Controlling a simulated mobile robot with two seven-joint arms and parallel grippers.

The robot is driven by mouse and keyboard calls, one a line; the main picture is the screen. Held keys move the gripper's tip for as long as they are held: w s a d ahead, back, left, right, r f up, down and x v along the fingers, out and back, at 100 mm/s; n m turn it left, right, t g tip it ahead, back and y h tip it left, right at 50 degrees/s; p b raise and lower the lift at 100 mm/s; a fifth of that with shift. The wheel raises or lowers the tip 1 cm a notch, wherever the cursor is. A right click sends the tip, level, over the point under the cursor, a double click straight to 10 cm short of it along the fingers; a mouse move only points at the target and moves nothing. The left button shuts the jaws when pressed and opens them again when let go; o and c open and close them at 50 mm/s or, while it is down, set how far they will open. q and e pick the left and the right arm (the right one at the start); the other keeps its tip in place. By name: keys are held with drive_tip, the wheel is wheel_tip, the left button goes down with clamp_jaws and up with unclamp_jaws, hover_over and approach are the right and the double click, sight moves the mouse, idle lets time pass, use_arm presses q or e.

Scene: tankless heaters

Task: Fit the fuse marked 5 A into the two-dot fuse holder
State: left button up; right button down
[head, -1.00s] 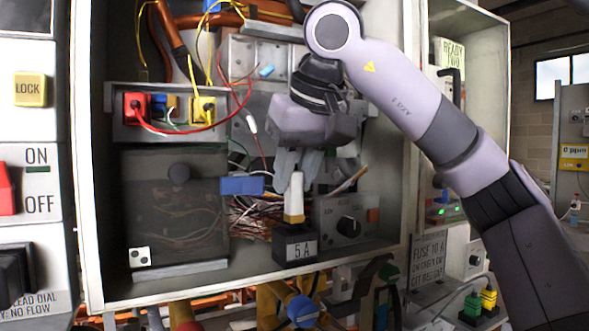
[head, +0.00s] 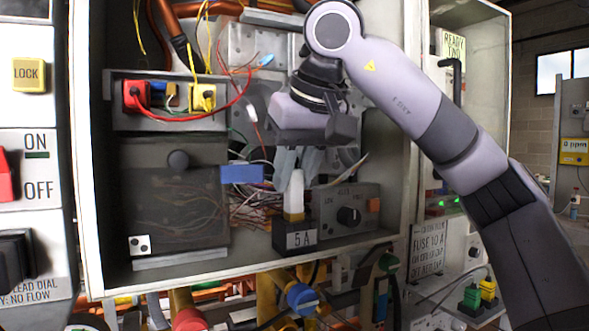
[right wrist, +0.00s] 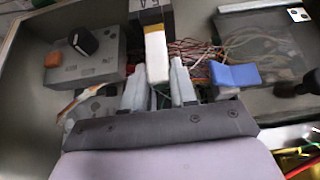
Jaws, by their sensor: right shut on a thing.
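The fuse (head: 294,192) has a white upper part and a yellow band. It stands upright at the top of a black block (head: 277,238) marked 5 A; I cannot tell how deep it sits in it. My right gripper (head: 298,172) comes from above with its grey fingers on both sides of the white part, shut on it. In the right wrist view the fuse (right wrist: 157,55) shows between the two fingers (right wrist: 159,88). A white tag with two dots (head: 139,245) is on the dark see-through cover (head: 180,210) at lower left; the holder itself is not clear. My left gripper is out of view.
A dial box (head: 348,208) stands close right of the block. A blue piece (head: 242,174) and loose wires lie to its left. The cover has a dark knob (head: 178,161). Cabinet walls bound the space, and pipes with valves (head: 302,298) run below.

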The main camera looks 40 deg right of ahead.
sight(297, 184)
drive_tip(key=shift+f+b, duration=1)
drive_tip(key=shift+f, duration=0.65)
drive_tip(key=c, duration=0.8)
unclamp_jaws()
drive_tip(key=shift+r, duration=0.1)
drive_tip(key=p+v, duration=0.2)
drive_tip(key=v, duration=0.4)
drive_tip(key=shift+s+r+p, duration=0.1)
drive_tip(key=shift+r+p, duration=0.05)
drive_tip(key=shift+p, duration=0.2)
drive_tip(key=shift+s+a+r, duration=0.1)
drive_tip(key=shift+s+r, duration=0.1)
drive_tip(key=shift+r, duration=0.05)
drive_tip(key=shift+f, duration=0.1)
